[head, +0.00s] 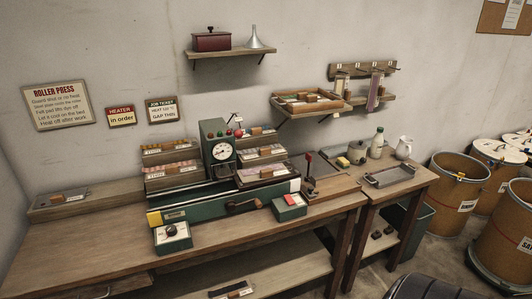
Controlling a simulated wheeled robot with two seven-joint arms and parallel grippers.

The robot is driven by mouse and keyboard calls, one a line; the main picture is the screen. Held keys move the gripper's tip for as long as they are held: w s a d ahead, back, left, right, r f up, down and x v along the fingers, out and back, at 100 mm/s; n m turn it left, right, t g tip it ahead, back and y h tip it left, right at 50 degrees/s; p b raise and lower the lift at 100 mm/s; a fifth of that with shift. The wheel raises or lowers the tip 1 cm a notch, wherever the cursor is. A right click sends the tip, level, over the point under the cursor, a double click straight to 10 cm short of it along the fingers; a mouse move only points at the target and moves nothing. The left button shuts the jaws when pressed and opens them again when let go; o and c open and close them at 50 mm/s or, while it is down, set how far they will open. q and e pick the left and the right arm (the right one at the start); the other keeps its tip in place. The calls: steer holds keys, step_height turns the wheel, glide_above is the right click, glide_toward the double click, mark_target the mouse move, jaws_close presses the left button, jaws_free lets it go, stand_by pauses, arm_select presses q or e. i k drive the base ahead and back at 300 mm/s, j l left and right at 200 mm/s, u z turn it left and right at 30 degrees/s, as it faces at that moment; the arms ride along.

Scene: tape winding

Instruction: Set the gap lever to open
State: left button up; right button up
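A green roller press (220,172) with a round white dial (222,153) stands on the wooden bench. A lever with a dark red knob (308,157) stands upright on a plate at the press's right side. A small red-tipped handle (238,119) shows near the top of the press. I cannot tell which of these is the gap lever, and no open or thin markings are readable. A job ticket (162,110) on the wall reads heat 120 °C, gap thin. Neither of my grippers is in view.
A control box with a black knob (172,236) and a green box with a red top (289,207) sit in front of the press. A grey metal tray (390,176), bottle (377,142) and jug (404,147) stand at right. The bench's left front is clear.

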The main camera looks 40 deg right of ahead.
mark_target(238, 134)
steer(key=z, duration=0.9)
steer(key=i+l, duration=0.1)
steer(key=u, duration=0.05)
